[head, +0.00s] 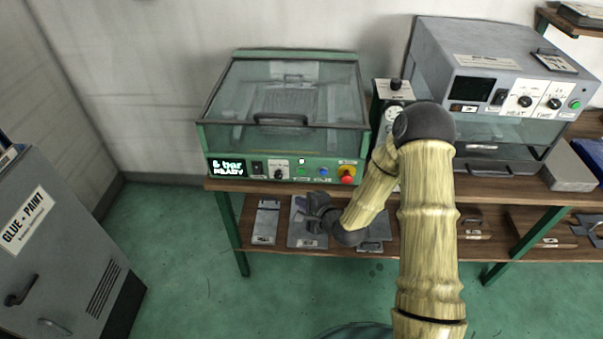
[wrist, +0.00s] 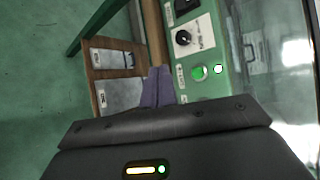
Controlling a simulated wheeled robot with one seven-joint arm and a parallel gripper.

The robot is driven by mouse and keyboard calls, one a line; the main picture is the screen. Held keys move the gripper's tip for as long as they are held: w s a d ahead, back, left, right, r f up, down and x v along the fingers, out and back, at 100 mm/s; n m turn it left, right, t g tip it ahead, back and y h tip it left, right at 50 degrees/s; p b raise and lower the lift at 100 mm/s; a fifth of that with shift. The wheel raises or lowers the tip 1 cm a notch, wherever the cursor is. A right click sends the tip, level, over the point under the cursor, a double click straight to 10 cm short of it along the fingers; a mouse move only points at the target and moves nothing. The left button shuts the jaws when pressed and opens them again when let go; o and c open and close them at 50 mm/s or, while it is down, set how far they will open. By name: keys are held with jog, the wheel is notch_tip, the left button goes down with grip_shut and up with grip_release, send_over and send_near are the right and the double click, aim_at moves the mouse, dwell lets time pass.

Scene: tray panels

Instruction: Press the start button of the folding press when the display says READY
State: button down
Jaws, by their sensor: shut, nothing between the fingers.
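The folding press is a green machine with a clear lid (head: 285,100), closed, on the bench in the head view. In the wrist view the green button (wrist: 200,72) and white lamp (wrist: 218,69) are right of the fingertips. My gripper (head: 317,204) is shut and empty, below and in front of the panel, apart from the button. Its fingers also show in the wrist view (wrist: 157,84).
A blue button (head: 323,172) and a red mushroom button (head: 347,175) are right of the green one. A black knob (head: 278,174) is left. The bench edge and a lower shelf with metal plates (head: 266,220) lie close to my gripper. A grey heating unit (head: 490,85) stands right.

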jog(key=w, duration=0.9)
jog(key=shift+d, duration=0.15)
dwell(2.0)
jog(key=shift+w, duration=0.35)
jog(key=shift+w, duration=0.55)
dwell(0.8)
dwell(0.3)
jog(key=shift+s, duration=0.95)
jog(key=shift+s+p, duration=0.4)
jog(key=shift+s, duration=2.1)
